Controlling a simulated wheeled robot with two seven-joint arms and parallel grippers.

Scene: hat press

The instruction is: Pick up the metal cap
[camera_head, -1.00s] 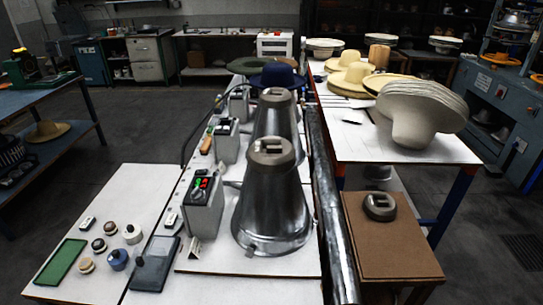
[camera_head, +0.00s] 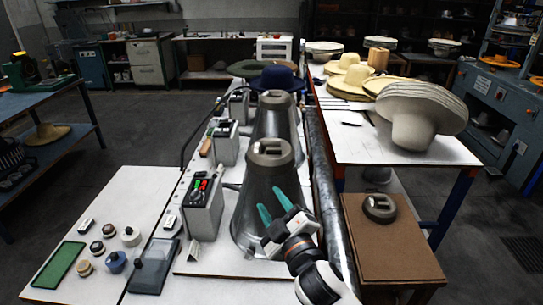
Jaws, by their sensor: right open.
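A dark grey metal cap (camera_head: 379,208) with a raised grip on top lies on the brown box at the right. My right gripper (camera_head: 270,198) has teal fingers, spread apart and empty. In the picture it overlaps the front of the near cone, below its top and left of the cap on the box. I cannot tell whether it touches the cone. My left gripper is not in view.
A control box (camera_head: 202,207) with red and green lights stands left of the near cone. A dark rail (camera_head: 322,170) runs between the cones and the brown box (camera_head: 395,250). Pale hats (camera_head: 421,103) are stacked on the white table behind. The box top around the cap is clear.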

